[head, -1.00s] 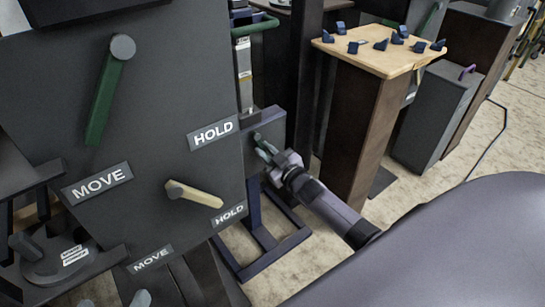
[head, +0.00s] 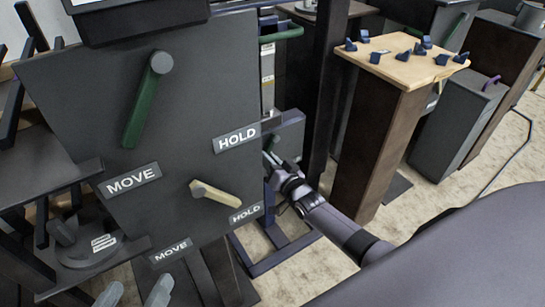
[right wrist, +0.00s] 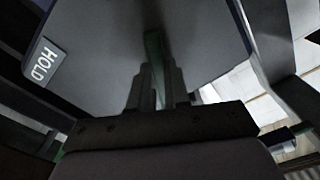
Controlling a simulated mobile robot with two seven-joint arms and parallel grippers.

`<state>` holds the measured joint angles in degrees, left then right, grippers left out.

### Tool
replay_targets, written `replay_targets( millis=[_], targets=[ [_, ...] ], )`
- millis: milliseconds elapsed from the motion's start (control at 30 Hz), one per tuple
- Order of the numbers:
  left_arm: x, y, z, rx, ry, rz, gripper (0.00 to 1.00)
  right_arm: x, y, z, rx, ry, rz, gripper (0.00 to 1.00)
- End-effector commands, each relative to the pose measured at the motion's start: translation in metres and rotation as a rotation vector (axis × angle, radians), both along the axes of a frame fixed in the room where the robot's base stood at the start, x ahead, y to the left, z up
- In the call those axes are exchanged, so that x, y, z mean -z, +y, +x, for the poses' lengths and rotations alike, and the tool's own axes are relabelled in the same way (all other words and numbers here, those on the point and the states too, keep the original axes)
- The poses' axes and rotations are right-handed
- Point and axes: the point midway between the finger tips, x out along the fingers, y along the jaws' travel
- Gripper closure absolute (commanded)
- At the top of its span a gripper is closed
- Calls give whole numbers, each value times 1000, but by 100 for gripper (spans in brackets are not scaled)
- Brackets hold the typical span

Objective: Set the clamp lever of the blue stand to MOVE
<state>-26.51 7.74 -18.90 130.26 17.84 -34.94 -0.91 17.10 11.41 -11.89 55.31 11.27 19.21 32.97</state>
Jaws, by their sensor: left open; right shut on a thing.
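The blue stand (head: 262,264) is partly hidden behind a large dark panel. Its small dark plate (head: 291,130) shows at that panel's right edge. My right gripper (head: 279,170) is at this plate, shut on the green clamp lever (right wrist: 153,55). In the right wrist view the lever stands between the fingers. A HOLD label (right wrist: 45,61) is on the plate at the left there; no MOVE label of this plate shows. My left gripper (head: 134,292) is at the bottom left edge, with two grey fingertips apart and nothing seen between them.
The large dark panel (head: 90,90) carries a bigger green lever (head: 147,103) and a cream lever (head: 216,195), with MOVE and HOLD labels. A wooden-topped pedestal (head: 405,68) with several small blue pieces stands to the right.

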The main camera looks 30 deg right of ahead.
Motion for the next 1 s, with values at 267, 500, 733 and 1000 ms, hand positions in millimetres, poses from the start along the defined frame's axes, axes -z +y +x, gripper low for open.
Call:
replay_targets(
  millis=[267,500,733,1000],
  targets=[
    [6,5,-7,-6,18,23,0,-4,5,0,0,7,95,100],
    [6,7,-6,-9,14,29,0,-5,6,0,0,8,117,100],
    [5,6,-6,-9,13,30,0,-5,7,0,0,8,120,100],
    [4,6,-5,-9,9,27,0,-5,6,0,0,8,117,57]
  ],
)
